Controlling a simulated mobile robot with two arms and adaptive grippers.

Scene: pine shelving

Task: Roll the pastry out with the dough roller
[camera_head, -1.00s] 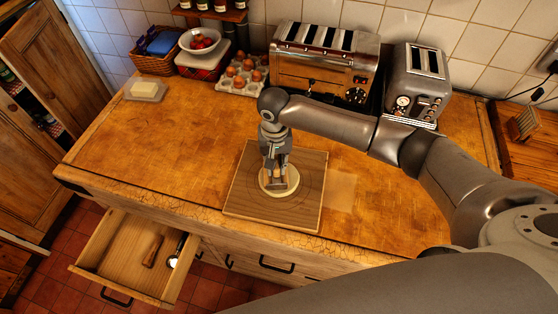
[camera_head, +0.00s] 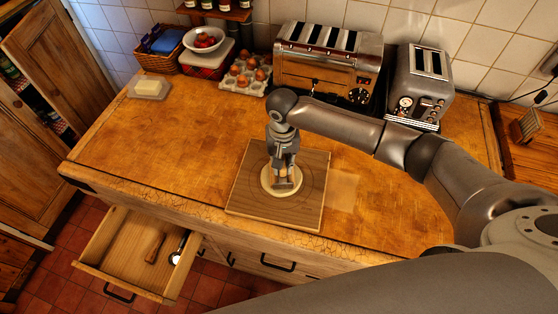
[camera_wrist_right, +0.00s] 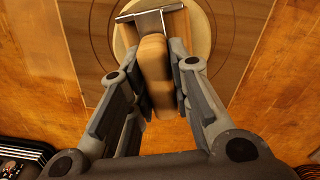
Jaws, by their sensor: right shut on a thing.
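The pastry (camera_head: 268,187) is a pale round disc lying on a square wooden board (camera_head: 248,205) on the counter. It also shows in the wrist view (camera_wrist_right: 200,35). My right gripper (camera_head: 284,168) is above the pastry, pointing down, its fingers shut on the wooden handle of the dough roller (camera_wrist_right: 155,70). The roller's metal end (camera_wrist_right: 150,17) lies over the pastry. I cannot tell for sure whether it presses on it. In the head view the roller (camera_head: 284,184) is partly hidden by the fingers. My left gripper is not in view.
An open drawer (camera_head: 110,262) at the lower left holds a brown-handled tool (camera_head: 155,248). Behind the board stand an egg tray (camera_head: 246,75), a large toaster (camera_head: 325,68) and a smaller toaster (camera_head: 420,85). A butter dish (camera_head: 149,88) sits at the far left; the counter's left is clear.

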